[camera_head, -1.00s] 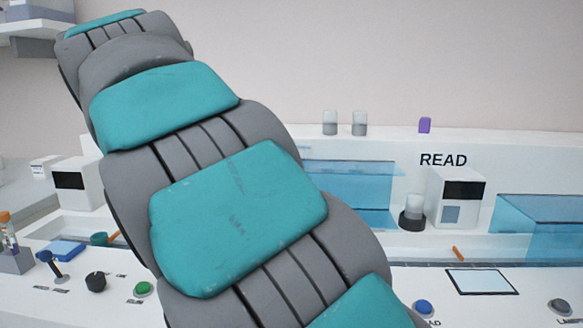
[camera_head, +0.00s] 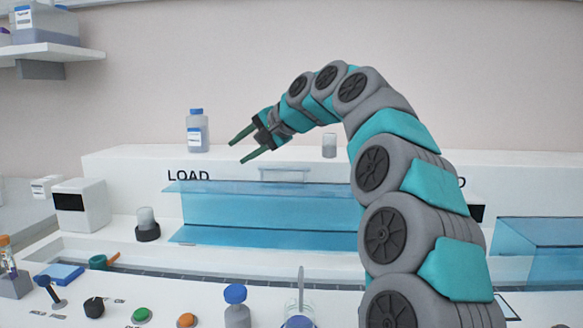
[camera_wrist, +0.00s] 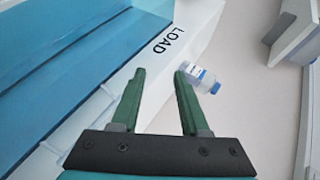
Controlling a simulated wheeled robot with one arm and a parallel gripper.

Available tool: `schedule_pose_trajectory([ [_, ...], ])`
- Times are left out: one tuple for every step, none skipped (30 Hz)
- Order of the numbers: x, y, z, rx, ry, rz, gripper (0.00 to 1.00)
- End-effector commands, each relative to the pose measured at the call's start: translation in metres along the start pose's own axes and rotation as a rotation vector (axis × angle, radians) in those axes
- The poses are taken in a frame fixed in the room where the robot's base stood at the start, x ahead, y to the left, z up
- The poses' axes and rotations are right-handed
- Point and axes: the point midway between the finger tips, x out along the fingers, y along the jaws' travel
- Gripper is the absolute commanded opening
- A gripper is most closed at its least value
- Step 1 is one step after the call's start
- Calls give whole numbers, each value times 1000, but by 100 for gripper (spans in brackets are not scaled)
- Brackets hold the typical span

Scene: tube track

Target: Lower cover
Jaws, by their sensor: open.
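A see-through blue cover (camera_head: 270,210) is on the white LOAD station in the head view. Its upper panel juts out at the top, and a pale handle-like piece (camera_head: 284,174) shows above it. The blue cover also fills the upper left of the wrist view (camera_wrist: 75,60). My gripper (camera_head: 243,147) is open and empty, above the station's top ledge near the LOAD label and pointing left. In the wrist view, my gripper (camera_wrist: 158,75) has its two green fingers apart with nothing between them. My arm hides the cover's right end.
A blue-capped bottle (camera_head: 198,132) stands on the ledge left of my gripper; a small grey-and-clear jar (camera_head: 329,146) stands right of it. A second blue cover (camera_head: 540,235) is at the right. Buttons, a bottle (camera_head: 236,310) and a blue block (camera_head: 62,274) line the front.

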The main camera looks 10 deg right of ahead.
Motion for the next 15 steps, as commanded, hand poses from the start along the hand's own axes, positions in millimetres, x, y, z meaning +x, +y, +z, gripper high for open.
schedule_pose_trajectory([
  [-9, 14, -17, 91, -27, -32, 45],
  [-14, 22, -25, 145, -47, -51, 45],
  [-21, 34, -35, 215, -76, -75, 45],
  [-26, 43, -43, 269, -95, -94, 45],
  [-32, 51, -51, 319, -113, -115, 45],
  [-40, 63, -61, 383, -137, -141, 45],
  [-45, 72, -67, 429, -154, -159, 45],
  [-50, 80, -73, 471, -171, -177, 45],
  [-57, 91, -81, 521, -188, -200, 45],
  [-62, 98, -86, 554, -200, -217, 45],
  [-66, 104, -90, 583, -210, -230, 45],
  [-71, 111, -94, 615, -225, -245, 45],
  [-74, 116, -97, 635, -233, -255, 45],
  [-76, 120, -99, 650, -240, -262, 45],
  [-79, 124, -101, 667, -247, -270, 45],
])
